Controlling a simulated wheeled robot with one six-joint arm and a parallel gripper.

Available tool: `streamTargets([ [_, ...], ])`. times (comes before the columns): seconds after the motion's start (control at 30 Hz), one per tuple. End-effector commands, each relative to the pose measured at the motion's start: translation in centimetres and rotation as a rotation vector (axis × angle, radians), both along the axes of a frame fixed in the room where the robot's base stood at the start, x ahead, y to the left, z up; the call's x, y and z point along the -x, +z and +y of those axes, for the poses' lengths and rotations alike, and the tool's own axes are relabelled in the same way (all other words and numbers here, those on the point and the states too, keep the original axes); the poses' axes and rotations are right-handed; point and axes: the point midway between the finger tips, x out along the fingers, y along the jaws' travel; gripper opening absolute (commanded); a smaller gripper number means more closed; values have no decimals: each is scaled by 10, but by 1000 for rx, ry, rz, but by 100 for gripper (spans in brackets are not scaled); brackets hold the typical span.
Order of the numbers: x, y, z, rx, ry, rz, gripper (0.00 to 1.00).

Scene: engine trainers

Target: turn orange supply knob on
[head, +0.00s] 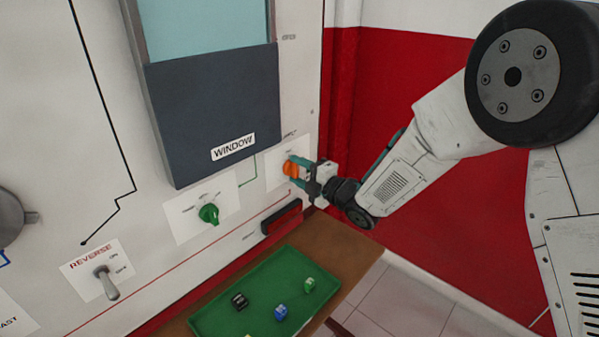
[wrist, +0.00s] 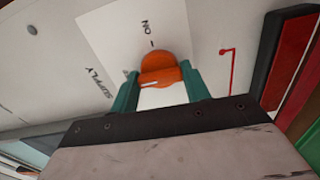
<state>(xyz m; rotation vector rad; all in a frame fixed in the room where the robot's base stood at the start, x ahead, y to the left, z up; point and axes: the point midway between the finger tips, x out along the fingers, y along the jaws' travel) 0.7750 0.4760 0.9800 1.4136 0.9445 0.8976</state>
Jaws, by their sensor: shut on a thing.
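The orange supply knob (head: 291,168) is on a white label plate on the upright panel, in the right part of the panel in the head view. In the wrist view the orange knob (wrist: 160,70) sits between the two teal fingers of my gripper (wrist: 160,88), with "ON" and "SUPPLY" printed on the plate around it. My gripper (head: 300,172) reaches the knob from the right and is shut on it. The fingers hide part of the knob's sides. I cannot tell clearly which mark the knob points to.
A green knob (head: 209,214) and a REVERSE toggle switch (head: 107,283) are on the panel to the left. A dark WINDOW panel (head: 215,110) is above. A green tray (head: 262,287) with small blocks lies on the brown table.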

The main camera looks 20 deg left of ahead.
Motion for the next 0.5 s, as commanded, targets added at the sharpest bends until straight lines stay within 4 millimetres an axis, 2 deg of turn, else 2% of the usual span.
streamTargets([
  [0.5,0,-1,-1,-155,-1,379,24],
])
